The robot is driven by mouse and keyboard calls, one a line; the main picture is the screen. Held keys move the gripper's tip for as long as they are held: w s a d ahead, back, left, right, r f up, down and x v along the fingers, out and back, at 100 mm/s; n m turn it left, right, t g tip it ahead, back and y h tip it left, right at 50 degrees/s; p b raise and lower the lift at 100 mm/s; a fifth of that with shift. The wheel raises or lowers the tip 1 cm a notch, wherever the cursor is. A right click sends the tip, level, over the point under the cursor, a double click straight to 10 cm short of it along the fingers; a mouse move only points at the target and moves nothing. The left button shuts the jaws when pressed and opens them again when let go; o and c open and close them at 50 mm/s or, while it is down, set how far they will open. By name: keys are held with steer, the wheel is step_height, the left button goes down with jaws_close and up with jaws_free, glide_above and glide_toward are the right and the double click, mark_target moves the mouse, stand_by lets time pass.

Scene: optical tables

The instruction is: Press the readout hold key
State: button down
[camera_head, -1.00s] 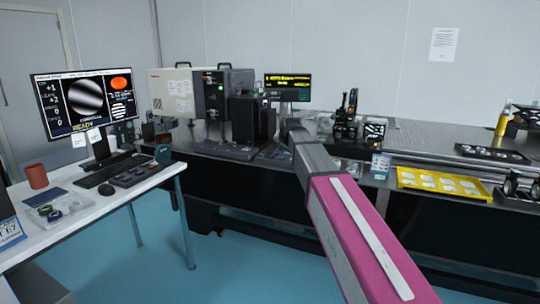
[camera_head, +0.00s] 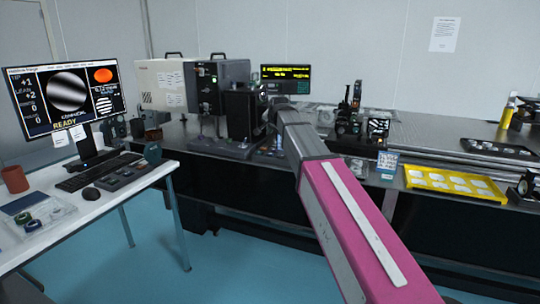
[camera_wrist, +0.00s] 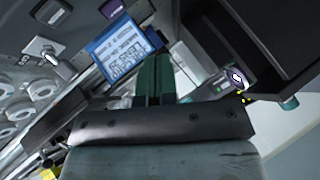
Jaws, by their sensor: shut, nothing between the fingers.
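My gripper (camera_wrist: 153,78) shows in the wrist view as two green fingers pressed together, with nothing between them. In the head view the gripper cannot be made out at the far end of my arm. A readout screen (camera_head: 286,79) with yellow text stands on the optical table behind the arm's end. In the wrist view a dark box (camera_wrist: 270,35) is right of the fingers, with a small purple key-like patch bearing a white mark (camera_wrist: 237,77). I cannot tell whether this is the hold key. The fingertips appear apart from it.
A blue-framed card (camera_wrist: 125,48) is just beyond the fingertips. Optics stand on the table near the arm, with a yellow tray (camera_head: 455,183) at right. Blue floor is open between.

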mark_target(271, 154)
steer(key=shift+f, duration=4.2)
steer(key=shift+f, duration=0.15)
steer(key=shift+f, duration=0.25)
steer(key=shift+f, duration=0.4)
steer(key=shift+r, duration=0.8)
steer(key=shift+r, duration=2.55)
